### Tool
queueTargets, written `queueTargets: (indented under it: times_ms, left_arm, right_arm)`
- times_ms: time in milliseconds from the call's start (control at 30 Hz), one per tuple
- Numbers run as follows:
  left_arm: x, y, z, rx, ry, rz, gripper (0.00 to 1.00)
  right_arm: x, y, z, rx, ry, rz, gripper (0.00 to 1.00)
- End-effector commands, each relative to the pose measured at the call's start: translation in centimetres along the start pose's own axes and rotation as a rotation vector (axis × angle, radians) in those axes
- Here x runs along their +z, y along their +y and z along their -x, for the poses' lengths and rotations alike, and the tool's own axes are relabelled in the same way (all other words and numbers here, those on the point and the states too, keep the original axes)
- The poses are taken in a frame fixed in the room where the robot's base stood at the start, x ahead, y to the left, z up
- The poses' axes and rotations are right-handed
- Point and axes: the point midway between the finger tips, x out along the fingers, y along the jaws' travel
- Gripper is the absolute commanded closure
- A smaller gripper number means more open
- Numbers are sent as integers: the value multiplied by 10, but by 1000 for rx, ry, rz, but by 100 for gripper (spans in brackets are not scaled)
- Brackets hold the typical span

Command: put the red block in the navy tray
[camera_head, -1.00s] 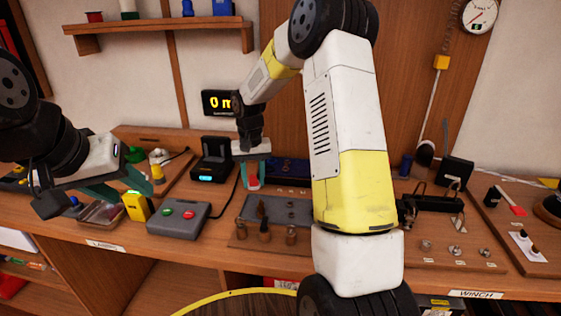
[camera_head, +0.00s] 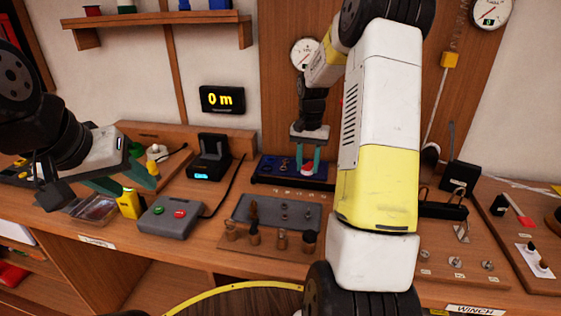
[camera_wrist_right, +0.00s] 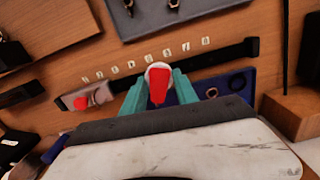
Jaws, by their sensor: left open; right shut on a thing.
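The red block (camera_head: 306,168) is between the teal fingers of my right gripper (camera_head: 307,165), which is shut on it. In the right wrist view the block (camera_wrist_right: 158,86) shows with a white round part at its far end; whether that belongs to it I cannot tell. The navy tray (camera_head: 264,170) lies at the back of the bench, and my right gripper is over its right part. The tray's navy surface (camera_wrist_right: 247,76) also shows in the wrist view. The height of the block above it is unclear. My left gripper (camera_head: 128,183) is open and empty at the left.
Small rings and parts lie in the tray. In front of it is a grey tray (camera_head: 268,208) with several small parts and wooden-handled pegs. My right arm hides part of the bench.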

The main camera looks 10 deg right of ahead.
Motion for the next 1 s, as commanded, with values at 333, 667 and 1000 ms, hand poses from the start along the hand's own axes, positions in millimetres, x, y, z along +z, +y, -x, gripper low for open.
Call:
queueTargets:
  times_ms: [333,667,1000]
  left_arm:
    - [0,0,0,0,0,0,54]
    - [0,0,0,0,0,0,54]
    - [0,0,0,0,0,0,54]
  right_arm:
    - [53,9,-19,-10,-1,-67,100]
    - [-26,4,-26,-10,-2,-69,100]
    - [-95,-2,-29,-10,-2,-68,100]
